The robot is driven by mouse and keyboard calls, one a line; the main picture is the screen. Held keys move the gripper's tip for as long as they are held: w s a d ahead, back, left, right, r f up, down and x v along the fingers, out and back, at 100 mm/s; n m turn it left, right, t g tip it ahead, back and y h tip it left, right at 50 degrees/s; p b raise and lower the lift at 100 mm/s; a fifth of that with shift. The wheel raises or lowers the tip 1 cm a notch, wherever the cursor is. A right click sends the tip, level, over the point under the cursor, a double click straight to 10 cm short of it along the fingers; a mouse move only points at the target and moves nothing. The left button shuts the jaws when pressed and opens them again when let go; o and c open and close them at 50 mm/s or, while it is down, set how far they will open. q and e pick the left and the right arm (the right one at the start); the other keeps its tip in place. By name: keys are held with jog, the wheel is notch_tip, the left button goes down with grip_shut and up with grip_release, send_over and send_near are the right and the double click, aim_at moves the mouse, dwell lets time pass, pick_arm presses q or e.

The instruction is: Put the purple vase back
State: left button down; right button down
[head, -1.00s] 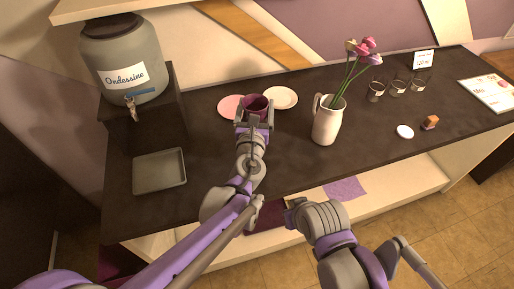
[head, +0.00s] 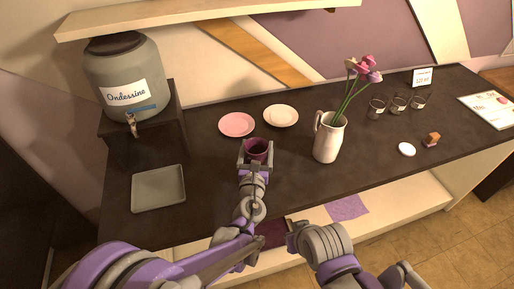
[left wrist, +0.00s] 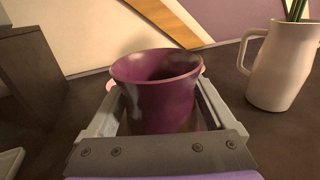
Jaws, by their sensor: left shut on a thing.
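The purple vase (head: 257,148) is a small dark purple cup-like vessel with a flared rim. My left gripper (head: 255,158) is shut on it, with a finger on each side, over the dark counter. In the left wrist view the vase (left wrist: 158,92) stands upright between the fingers of the gripper (left wrist: 158,125). Its lower part is hidden by the gripper, so I cannot tell whether it touches the counter. My right gripper (head: 293,236) is low in front of the counter edge, apart from the vase; its fingers are not clear.
A pink plate (head: 237,124) and a cream plate (head: 281,116) lie behind the vase. A white pitcher with flowers (head: 327,140) stands to the right. A grey tray (head: 158,189) and a dispenser (head: 126,75) are at left. Bare counter (head: 215,165) lies between tray and vase.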

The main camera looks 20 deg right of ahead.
pick_arm(q)
grip_release()
jog(key=shift+f, duration=0.1)
